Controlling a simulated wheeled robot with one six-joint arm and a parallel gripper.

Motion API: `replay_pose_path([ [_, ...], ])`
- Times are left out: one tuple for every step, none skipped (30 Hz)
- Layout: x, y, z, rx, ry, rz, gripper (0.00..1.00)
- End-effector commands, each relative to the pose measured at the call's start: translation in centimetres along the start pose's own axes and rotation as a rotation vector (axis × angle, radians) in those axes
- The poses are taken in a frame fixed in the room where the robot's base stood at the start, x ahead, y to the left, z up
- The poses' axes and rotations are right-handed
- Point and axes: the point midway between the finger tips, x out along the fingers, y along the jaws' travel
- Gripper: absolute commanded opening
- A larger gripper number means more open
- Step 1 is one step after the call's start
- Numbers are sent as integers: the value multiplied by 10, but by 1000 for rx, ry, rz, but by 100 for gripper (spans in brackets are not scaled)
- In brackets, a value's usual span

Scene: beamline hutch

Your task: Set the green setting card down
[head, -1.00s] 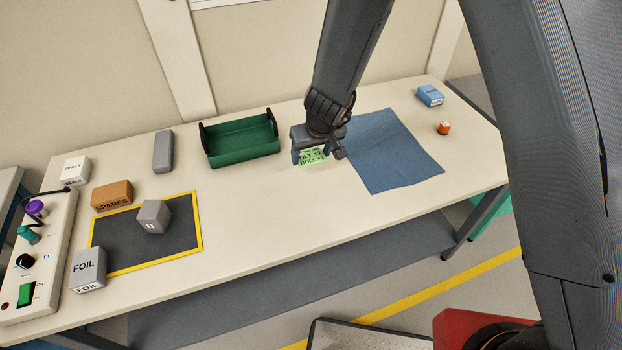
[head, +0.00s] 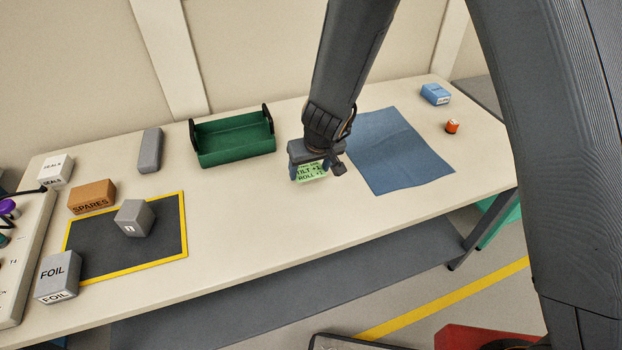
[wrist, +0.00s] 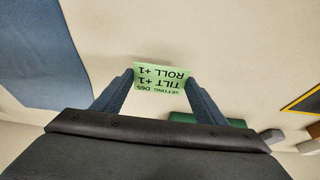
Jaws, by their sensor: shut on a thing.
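The green setting card (head: 312,172) is held between the fingers of my gripper (head: 318,170), over the table between the green tray and the blue cloth. In the wrist view the card (wrist: 161,75) sits between the two fingertips of my gripper (wrist: 160,82), and its print reads "TILT +1" and "ROLL +1" upside down. My gripper is shut on the card. I cannot tell whether the card's lower edge touches the table.
A green tray (head: 232,155) with black handles stands left of my gripper. A blue cloth (head: 400,165) lies to the right. A yellow-edged dark mat (head: 100,255) with a grey block (head: 134,217) lies at left. The tabletop (head: 270,235) in front is clear.

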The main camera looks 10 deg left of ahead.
Motion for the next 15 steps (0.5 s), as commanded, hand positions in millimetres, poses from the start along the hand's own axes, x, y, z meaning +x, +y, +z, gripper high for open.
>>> replay_pose_path([
  [9,1,2,-1,0,0,44],
  [12,1,4,-1,0,0,44],
  [16,1,5,-1,1,0,44],
  [19,1,6,-1,1,0,44],
  [22,1,7,-1,1,0,44],
  [25,1,9,-1,1,0,44],
  [26,1,10,-1,1,0,44],
  [28,1,10,-1,1,0,44],
  [29,1,11,0,1,0,44],
  [29,1,11,0,0,0,44],
  [29,0,11,0,1,0,44],
  [28,0,11,0,1,0,44],
  [28,0,11,0,1,0,44],
  [28,0,11,0,1,0,44],
  [27,0,11,0,1,0,44],
])
